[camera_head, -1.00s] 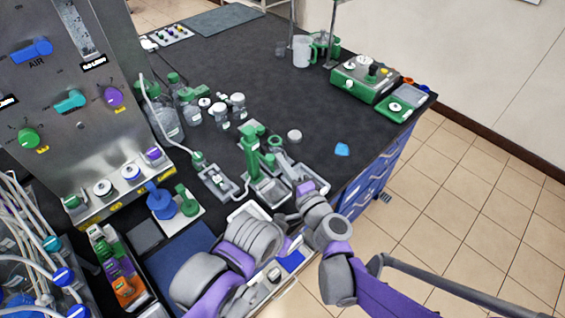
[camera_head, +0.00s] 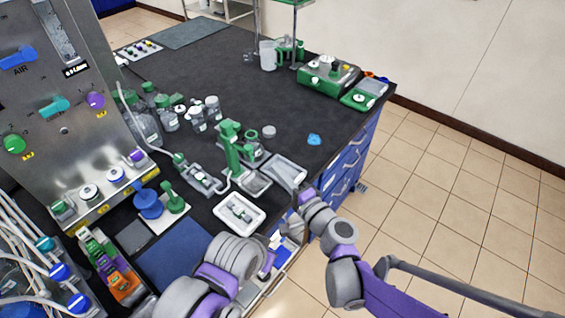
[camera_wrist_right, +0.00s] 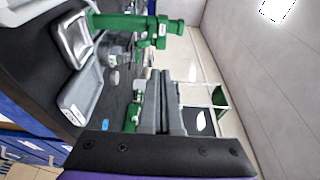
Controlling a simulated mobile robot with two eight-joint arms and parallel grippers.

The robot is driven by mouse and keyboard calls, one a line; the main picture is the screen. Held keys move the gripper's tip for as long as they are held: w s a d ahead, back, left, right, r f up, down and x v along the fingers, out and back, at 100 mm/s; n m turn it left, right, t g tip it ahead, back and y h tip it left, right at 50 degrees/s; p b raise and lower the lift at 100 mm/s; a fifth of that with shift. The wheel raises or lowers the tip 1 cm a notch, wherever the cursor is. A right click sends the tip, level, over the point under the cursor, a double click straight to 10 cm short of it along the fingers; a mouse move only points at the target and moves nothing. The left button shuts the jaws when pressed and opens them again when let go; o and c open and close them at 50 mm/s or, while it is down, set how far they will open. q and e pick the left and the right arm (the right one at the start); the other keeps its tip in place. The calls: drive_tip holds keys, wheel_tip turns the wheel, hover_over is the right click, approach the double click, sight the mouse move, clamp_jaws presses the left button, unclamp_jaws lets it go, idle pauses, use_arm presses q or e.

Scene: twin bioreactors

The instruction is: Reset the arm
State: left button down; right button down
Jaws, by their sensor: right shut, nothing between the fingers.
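My right arm shows grey and purple in the head view, reaching over the bench's front right edge. My right gripper (camera_head: 302,186) is small there and partly hidden by its own wrist, close to the grey tray (camera_head: 290,168). In the right wrist view my right gripper (camera_wrist_right: 165,76) is shut and empty, with its two dark fingers together. The grey tray (camera_wrist_right: 82,98) lies to their left there, apart from them. Another grey and purple arm part of mine fills the bottom of the head view. I do not see a left gripper.
A green stand (camera_head: 231,150) is beside the trays. A white tray (camera_head: 240,228) with a small item lies in front of it. Bottles (camera_head: 197,118) stand behind. A green-and-grey device (camera_head: 328,74) is at the back right.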

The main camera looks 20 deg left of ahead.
drive_tip(key=s+d+f+n+g+h, duration=0.1)
drive_tip(key=s+d+h, duration=0.4)
drive_tip(key=d, duration=0.8)
drive_tip(key=s+d+f+n+g+h, duration=0.1)
drive_tip(key=s+d+f+n+h, duration=0.2)
drive_tip(key=d, duration=1.1)
drive_tip(key=s+d+f+n+g+h, duration=0.1)
drive_tip(key=s+d+f+h, duration=0.3)
drive_tip(key=d, duration=0.9)
drive_tip(key=s+h, duration=0.3)
drive_tip(key=s, duration=0.2)
drive_tip(key=shift+d+n+h, duration=0.25)
drive_tip(key=shift+n+h, duration=0.15)
